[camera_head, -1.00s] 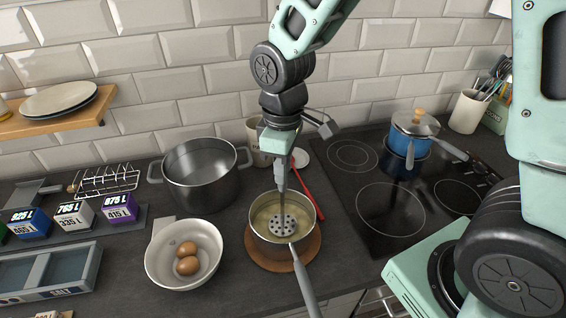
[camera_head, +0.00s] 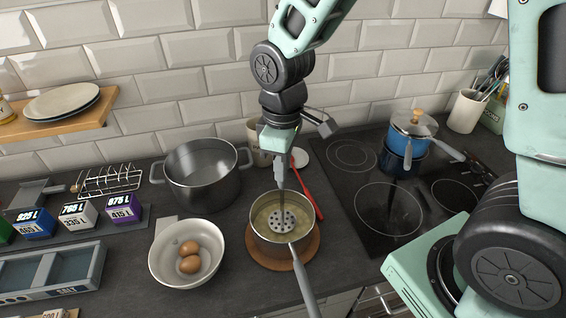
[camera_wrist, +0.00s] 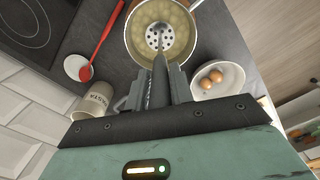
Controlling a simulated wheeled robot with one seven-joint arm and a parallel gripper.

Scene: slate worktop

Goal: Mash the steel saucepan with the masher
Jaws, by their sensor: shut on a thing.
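The steel saucepan (camera_head: 255,203) stands on a round wooden board (camera_head: 308,256), its handle pointing toward the front edge. It holds a yellowish content with pale lumps, clearer in the wrist view (camera_wrist: 134,45). The masher (camera_head: 282,222) has a round, perforated steel head, which is inside the saucepan at the content; how deep it sits I cannot tell. It also shows in the wrist view (camera_wrist: 159,36). My gripper (camera_head: 280,172) is above the saucepan, pointing down, shut on the masher's upper part. The masher is nearly upright. The grip itself is partly hidden by the fingers.
A white bowl with eggs (camera_head: 165,262) stands close left of the saucepan. A large steel pot (camera_head: 205,190) is behind it. A hob (camera_head: 390,208) with a blue pot (camera_head: 402,147) is at right.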

